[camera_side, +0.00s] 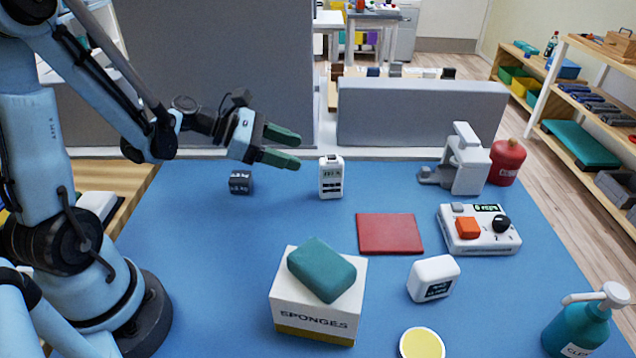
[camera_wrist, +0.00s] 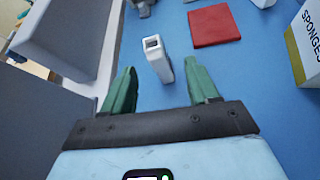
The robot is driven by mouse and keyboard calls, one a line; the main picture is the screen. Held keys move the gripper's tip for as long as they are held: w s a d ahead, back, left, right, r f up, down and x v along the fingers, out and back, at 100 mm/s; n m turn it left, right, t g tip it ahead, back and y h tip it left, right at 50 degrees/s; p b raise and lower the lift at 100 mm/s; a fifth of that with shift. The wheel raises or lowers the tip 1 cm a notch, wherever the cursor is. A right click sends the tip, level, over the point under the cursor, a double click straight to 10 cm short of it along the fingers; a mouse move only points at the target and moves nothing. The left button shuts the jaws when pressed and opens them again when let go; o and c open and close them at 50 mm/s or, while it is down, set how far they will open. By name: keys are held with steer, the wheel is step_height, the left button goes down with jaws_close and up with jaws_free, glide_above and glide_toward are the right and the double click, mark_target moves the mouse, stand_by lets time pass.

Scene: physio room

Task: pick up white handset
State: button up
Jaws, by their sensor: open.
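The white handset (camera_side: 331,177) stands upright on the blue table mat, with a small display and dark keys on the face toward the side camera. My gripper (camera_side: 290,149) is open and empty, with two green fingers, above the mat to the left of the handset and a little higher. In the wrist view the handset (camera_wrist: 158,60) shows beyond the fingertips, between the lines of the two fingers (camera_wrist: 162,75). The fingers do not appear to touch it.
A small dark block (camera_side: 240,182) lies left of the handset. A red pad (camera_side: 390,234) lies to its front right, near a white control box (camera_side: 478,237). A sponges box (camera_side: 318,312) with a teal sponge (camera_side: 321,268) stands in front. A grey partition (camera_side: 420,113) rises behind.

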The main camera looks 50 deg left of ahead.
mark_target(339, 164)
steer(key=shift+n+t+h, duration=0.3)
steer(key=shift+n+t, duration=0.1)
steer(key=shift+n, duration=0.5)
steer(key=x, duration=0.6)
steer(key=shift+w+a+f, duration=0.15)
steer(key=shift+w, duration=0.15)
steer(key=shift+a+f+x, duration=0.1)
steer(key=shift+f+x, duration=0.05)
steer(key=shift+x, duration=1.2)
steer(key=shift+a+f+x, duration=0.15)
steer(key=shift+x, duration=1.25)
steer(key=shift+c, duration=0.4)
jaws_close()
steer(key=shift+r, duration=0.1)
